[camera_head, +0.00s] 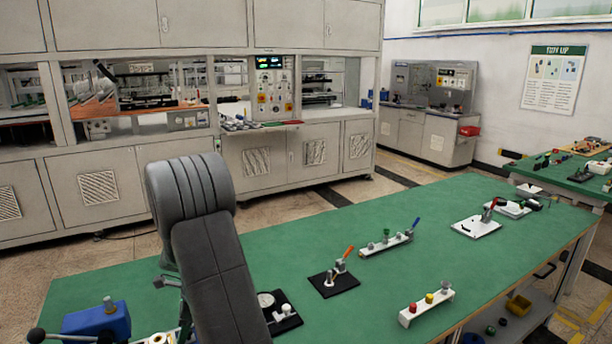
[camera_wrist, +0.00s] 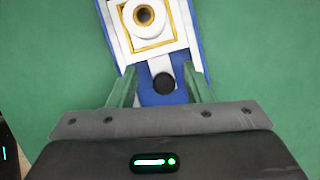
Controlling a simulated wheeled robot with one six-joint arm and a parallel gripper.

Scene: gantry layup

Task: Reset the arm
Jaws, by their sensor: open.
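My gripper (camera_wrist: 163,72) shows at the bottom of the wrist view, its two fingers apart. Between and beyond the fingers is a blue-and-white fixture (camera_wrist: 148,43) with a gold-edged round socket and a black knob. The jaws are not closed on it; whether a finger touches it I cannot tell. In the head view my grey arm fills the lower left, and my gripper is mostly hidden behind it.
A green-topped bench (camera_head: 400,268) carries a blue box (camera_head: 97,322), a black plate with an orange-handled clamp (camera_head: 335,277), a white rack with coloured knobs (camera_head: 426,306) and a white plate (camera_head: 476,227). Grey cabinets (camera_head: 110,190) stand behind. Bare green lies between the fixtures.

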